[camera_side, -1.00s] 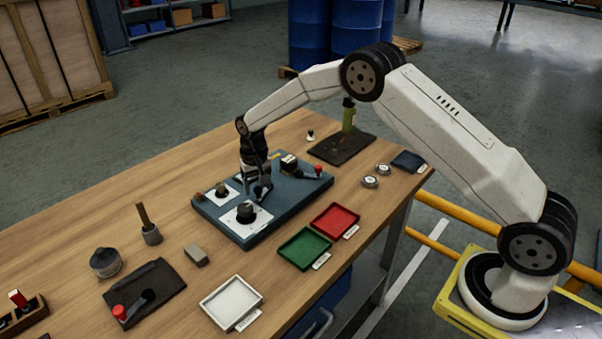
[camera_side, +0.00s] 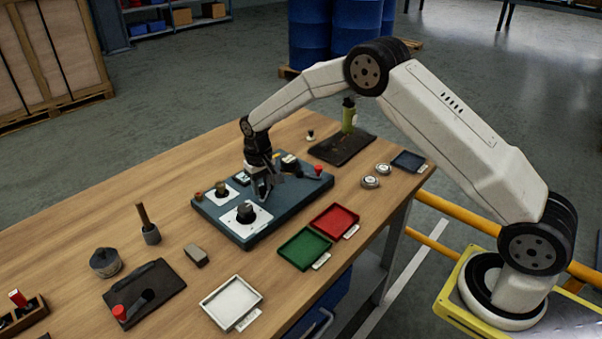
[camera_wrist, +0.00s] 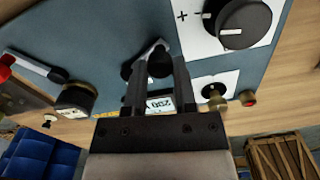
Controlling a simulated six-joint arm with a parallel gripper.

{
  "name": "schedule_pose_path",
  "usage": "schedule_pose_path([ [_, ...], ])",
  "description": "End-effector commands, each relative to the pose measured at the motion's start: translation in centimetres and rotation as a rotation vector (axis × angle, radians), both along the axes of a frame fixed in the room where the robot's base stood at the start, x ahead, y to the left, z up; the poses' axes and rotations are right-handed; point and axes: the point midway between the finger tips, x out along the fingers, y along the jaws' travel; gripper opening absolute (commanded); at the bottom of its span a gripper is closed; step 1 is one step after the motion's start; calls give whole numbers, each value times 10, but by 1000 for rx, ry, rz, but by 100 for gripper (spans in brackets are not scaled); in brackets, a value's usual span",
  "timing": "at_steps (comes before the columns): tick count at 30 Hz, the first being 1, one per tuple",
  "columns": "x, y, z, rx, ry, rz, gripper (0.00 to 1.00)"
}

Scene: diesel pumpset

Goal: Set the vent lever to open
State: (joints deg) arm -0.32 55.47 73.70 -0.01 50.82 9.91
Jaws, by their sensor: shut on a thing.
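The blue-grey pumpset panel (camera_side: 215,213) lies on the wooden table in the side view. My gripper (camera_side: 265,194) is low over its middle. In the wrist view my gripper (camera_wrist: 159,82) has its two fingers around the dark round knob of a small lever (camera_wrist: 160,62), shut on it. The lever's pale arm and pivot show just beyond the fingers. No vent label or open mark is readable. A second lever (camera_wrist: 35,67) with a red end lies at the left of the wrist view. A small display (camera_wrist: 160,103) is partly hidden behind the fingers.
A large black dial (camera_side: 245,211) on a white plate and a smaller brass-coloured knob (camera_side: 221,188) are close by. Green (camera_side: 304,249) and red (camera_side: 335,220) trays sit in front of the panel. A dark mat (camera_side: 342,148) lies behind it.

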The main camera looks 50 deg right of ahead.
Motion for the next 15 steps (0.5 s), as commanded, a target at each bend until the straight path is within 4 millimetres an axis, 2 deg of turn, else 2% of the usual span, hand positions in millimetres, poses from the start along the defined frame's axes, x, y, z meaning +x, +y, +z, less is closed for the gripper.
schedule_pose_path([
  [15, -19, -17, 1, 0, 0, 458, 0],
])
